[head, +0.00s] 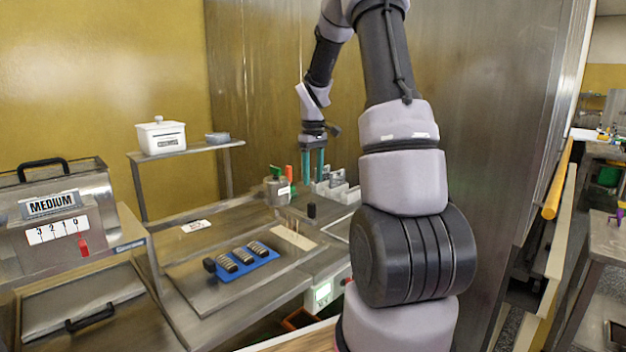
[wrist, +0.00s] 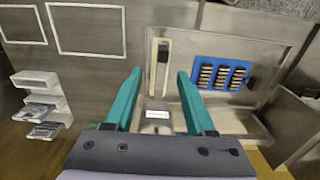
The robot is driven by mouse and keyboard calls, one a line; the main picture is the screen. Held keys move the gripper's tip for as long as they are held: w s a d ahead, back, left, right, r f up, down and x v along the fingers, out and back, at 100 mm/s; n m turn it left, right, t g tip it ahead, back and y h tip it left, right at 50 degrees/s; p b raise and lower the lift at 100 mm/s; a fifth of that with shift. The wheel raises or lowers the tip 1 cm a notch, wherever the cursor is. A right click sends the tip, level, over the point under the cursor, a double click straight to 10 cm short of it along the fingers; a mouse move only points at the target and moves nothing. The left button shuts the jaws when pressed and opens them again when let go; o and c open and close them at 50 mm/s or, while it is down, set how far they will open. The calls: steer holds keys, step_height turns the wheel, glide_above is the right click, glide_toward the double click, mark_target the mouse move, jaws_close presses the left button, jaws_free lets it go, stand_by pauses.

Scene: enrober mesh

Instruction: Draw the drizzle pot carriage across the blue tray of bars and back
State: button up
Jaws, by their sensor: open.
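The blue tray (head: 250,268) lies on the steel bench, with several dark striped bars in rows on it and a black block at its left end. In the wrist view the blue tray (wrist: 223,89) is right of my gripper. A grey metal pot (head: 274,190) with a pale label, which seems to be the drizzle pot, stands behind the tray. It also shows in the wrist view (wrist: 157,124), between the finger lines. My gripper (head: 313,168) is open and empty, its teal fingers pointing down beside the pot, apparently above it. Its fingertips (wrist: 160,74) are well apart. The carriage itself is hard to make out.
A labelled machine (head: 60,225) stands at left. A shelf (head: 190,149) carries a white lidded box (head: 162,138). Grey bins (head: 335,188) stand right of the pot.

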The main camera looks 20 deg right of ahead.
mark_target(312, 203)
steer(key=shift+s+a, duration=0.2)
steer(key=shift+a, duration=0.1)
step_height(312, 203, down, 11)
steer(key=shift+r, duration=0.1)
stand_by(0.4)
jaws_close()
stand_by(1.2)
